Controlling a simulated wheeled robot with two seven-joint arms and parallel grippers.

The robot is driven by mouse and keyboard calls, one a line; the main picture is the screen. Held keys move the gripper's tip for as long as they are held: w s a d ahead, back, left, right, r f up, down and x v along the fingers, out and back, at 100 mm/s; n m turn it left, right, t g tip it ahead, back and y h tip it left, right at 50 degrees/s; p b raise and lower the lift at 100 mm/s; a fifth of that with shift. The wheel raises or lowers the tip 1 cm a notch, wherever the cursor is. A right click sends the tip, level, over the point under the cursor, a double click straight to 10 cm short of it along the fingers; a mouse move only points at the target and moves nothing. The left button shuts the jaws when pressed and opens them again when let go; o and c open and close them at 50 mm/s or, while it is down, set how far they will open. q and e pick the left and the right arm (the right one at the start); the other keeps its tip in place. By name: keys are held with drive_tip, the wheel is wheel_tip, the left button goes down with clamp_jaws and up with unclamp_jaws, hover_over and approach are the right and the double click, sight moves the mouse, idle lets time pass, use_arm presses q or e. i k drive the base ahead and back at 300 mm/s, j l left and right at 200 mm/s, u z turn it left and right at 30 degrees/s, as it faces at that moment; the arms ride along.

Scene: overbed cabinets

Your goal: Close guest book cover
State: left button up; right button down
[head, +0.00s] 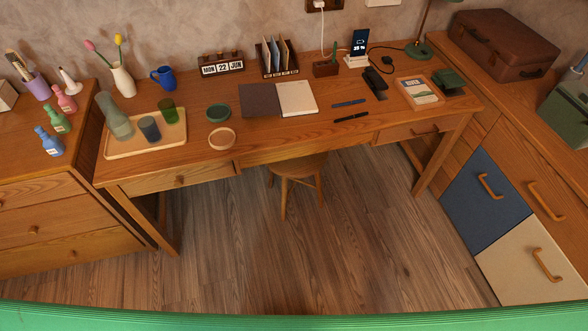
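The guest book lies open on the wooden desk, near the middle. Its dark brown cover (260,100) lies flat to the left, and its pale page block (297,98) lies to the right. Neither of my grippers is in the head view.
The desk (310,125) also holds a tray (113,149) with glassware at left, a green round dish (218,112) and a shallow bowl (222,139). Two pens (350,117) lie right of the book. A stool (297,168) stands under the desk; the floor (320,250) in front is clear.

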sight(256, 99)
drive_tip(key=k+j, duration=0.1)
drive_tip(key=j, duration=0.95)
drive_tip(key=i+j+z, duration=0.1)
drive_tip(key=i, duration=0.35)
drive_tip(key=i+j, duration=0.2)
drive_tip(key=i, duration=0.3)
drive_tip(key=l+z, duration=0.05)
